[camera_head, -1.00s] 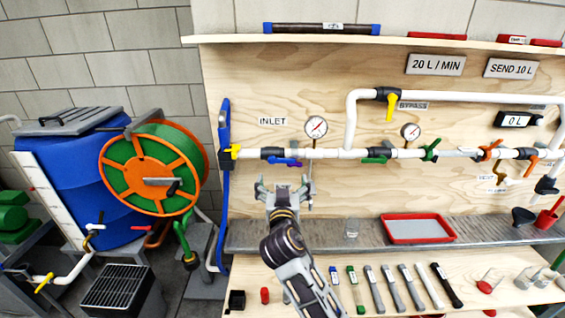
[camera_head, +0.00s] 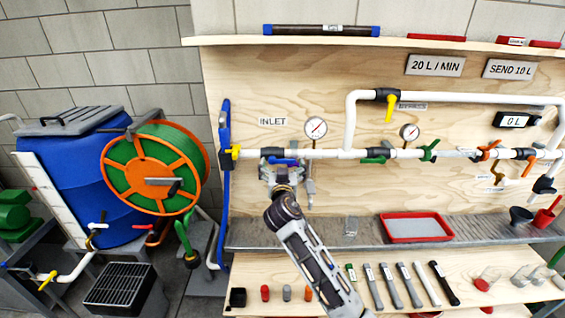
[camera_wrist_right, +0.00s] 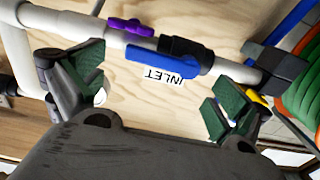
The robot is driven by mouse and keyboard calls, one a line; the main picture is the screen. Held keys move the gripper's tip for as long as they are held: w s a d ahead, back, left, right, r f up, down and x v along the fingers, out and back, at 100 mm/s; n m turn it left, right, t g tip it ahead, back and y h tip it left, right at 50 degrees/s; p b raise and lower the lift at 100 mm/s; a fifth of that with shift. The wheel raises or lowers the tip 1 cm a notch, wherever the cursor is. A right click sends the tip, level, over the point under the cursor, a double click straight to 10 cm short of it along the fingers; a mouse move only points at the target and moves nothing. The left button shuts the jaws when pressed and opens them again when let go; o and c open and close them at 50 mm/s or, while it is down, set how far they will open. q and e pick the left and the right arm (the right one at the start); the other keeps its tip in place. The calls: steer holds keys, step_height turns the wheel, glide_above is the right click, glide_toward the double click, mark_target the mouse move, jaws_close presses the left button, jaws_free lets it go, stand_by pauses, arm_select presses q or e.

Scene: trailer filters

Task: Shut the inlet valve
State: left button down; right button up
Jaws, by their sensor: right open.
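The inlet valve's blue handle (camera_head: 287,161) lies along the white pipe below the INLET label (camera_head: 273,121). In the right wrist view the blue handle (camera_wrist_right: 163,69) runs nearly in line with the pipe from the valve's black body (camera_wrist_right: 190,54). The label shows upside down there. My right gripper (camera_head: 283,172) is just below and in front of the valve in the head view. In the right wrist view its green-padded fingers (camera_wrist_right: 155,88) are spread wide, with the handle ahead between them and nothing held. My left gripper is not in view.
A purple handle (camera_wrist_right: 130,27) sits on the pipe beside the blue one. A gauge (camera_head: 316,128) stands above the pipe to the right. A yellow handle (camera_head: 235,152) is at the pipe's left end. The grey ledge (camera_head: 300,233) holds a red tray (camera_head: 384,229).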

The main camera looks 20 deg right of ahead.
steer(key=shift+x, duration=0.95)
steer(key=shift+c, duration=0.3)
steer(key=c, duration=1.4)
steer(key=shift+d+f, duration=0.1)
steer(key=shift+d, duration=0.05)
